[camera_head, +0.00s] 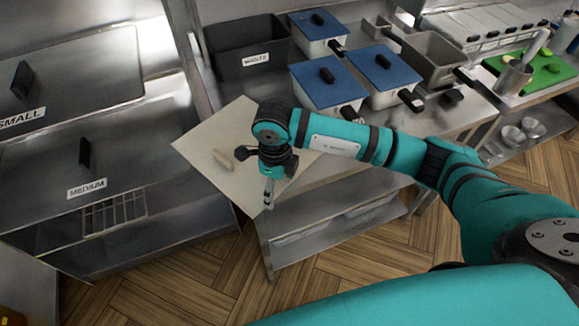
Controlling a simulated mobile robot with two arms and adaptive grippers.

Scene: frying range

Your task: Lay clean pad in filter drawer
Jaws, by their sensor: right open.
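A pale, flat square pad (205,137) lies at the left end of the steel worktop, with its left corner reaching toward the fryers. My left gripper is out of view. No open filter drawer can be made out; the fryer front (170,240) shows at the left.
Fryer lids marked SMALL (70,75) and MEDIUM (130,150) are at the left, with a wire grille (115,213) below. A black WASTE bin (235,40) and several blue-lidded containers (325,82) stand behind the pad. Wooden floor (350,262) is clear in front.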

